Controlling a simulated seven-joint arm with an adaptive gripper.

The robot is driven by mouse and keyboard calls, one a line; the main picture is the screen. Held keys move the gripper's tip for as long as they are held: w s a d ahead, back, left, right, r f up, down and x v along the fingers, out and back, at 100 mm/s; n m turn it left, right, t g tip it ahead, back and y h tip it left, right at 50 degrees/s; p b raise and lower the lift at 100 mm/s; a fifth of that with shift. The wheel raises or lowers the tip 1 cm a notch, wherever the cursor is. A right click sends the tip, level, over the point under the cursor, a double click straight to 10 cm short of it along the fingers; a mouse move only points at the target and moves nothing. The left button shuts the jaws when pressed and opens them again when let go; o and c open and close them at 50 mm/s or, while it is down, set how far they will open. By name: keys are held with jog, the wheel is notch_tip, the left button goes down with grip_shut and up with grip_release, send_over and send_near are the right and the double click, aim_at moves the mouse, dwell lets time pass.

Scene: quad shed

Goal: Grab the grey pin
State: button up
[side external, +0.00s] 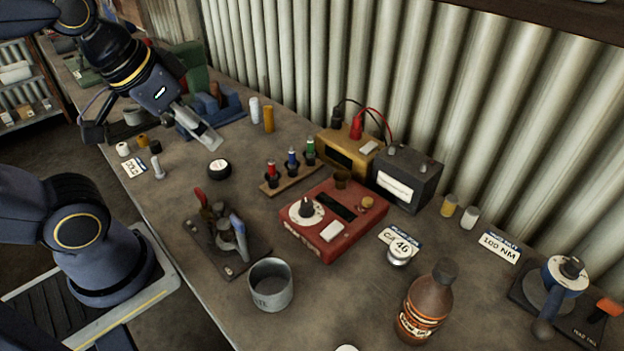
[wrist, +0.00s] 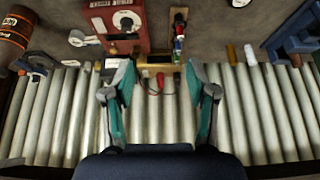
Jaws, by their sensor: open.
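My gripper (side external: 154,132) is open and empty, raised over the left part of the bench in the side external view. Its two spread fingers also show in the wrist view (wrist: 160,72), with nothing between them but background. Several small pins stand on the bench. A light grey headed pin (side external: 158,167) stands upright below my gripper. A pale grey-white cylinder (side external: 255,110) stands beside a yellow one near the wall; it also shows in the wrist view (wrist: 250,54). Another pale cylinder (side external: 469,217) stands farther right. I cannot tell which of these is the grey pin.
A blue vise (side external: 222,108) stands behind my gripper. A red meter box (side external: 335,218), a clamp fixture (side external: 225,235), a metal cup (side external: 270,284) and a brown bottle (side external: 427,300) occupy the bench. The corrugated wall (side external: 420,80) borders the back.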

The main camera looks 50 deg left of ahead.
jog(key=w+a+r+n+t, duration=0.1)
jog(key=w+r+n+t, duration=0.1)
jog(key=w+r, duration=0.3)
jog(key=n+g+y, duration=0.3)
jog(key=n+y, duration=0.1)
jog(key=n, duration=0.3)
send_over(253, 104)
jog(key=s+d, duration=0.4)
jog(key=d, duration=0.1)
notch_tip(253, 104, down, 13)
jog(key=x, duration=1)
jog(key=shift+s+a, duration=0.25)
jog(key=shift+s+x, duration=0.15)
jog(key=shift+x, duration=1.35)
jog(key=shift+s+x, duration=0.15)
jog(key=shift+x, duration=1.35)
jog(key=shift+f, duration=0.1)
